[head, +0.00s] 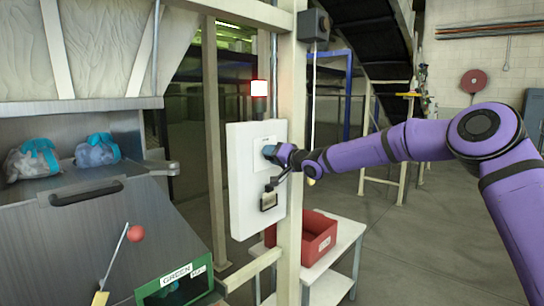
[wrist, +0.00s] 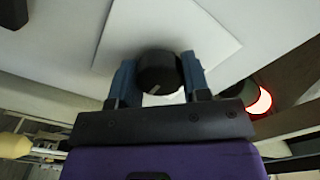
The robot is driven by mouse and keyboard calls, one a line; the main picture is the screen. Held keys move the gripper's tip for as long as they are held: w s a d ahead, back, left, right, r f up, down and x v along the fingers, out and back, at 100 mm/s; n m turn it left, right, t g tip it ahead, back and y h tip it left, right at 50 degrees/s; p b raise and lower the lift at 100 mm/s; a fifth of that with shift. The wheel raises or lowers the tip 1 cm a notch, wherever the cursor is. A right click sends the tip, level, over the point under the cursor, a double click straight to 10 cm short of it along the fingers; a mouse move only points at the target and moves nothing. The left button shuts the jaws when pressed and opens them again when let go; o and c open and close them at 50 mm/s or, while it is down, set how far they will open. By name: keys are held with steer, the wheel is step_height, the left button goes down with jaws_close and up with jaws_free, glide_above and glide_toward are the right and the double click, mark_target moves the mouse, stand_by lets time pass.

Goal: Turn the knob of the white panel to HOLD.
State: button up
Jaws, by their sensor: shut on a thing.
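The white panel (head: 243,200) is mounted upright on a cream post near the middle of the head view. A white label plate (head: 264,141) is on its upper part, and my gripper (head: 271,153) is at that plate. In the wrist view the black knob (wrist: 160,72) sits on the white plate (wrist: 215,40), between the two blue fingertips of my gripper (wrist: 157,82). The fingers are shut on the knob. A light pointer mark shows on the knob's edge. The HOLD mark cannot be read in either view. The knob is hidden by my gripper in the head view.
A dark fitting (head: 269,200) is lower on the panel. A lit red-and-white lamp (head: 259,88) is above it. A red bin (head: 316,238) stands on a white table behind.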

steer(key=shift+f, duration=0.1)
steer(key=o, duration=0.9)
steer(key=shift+d, duration=0.1)
steer(key=v, duration=1)
steer(key=shift+s+d, duration=0.25)
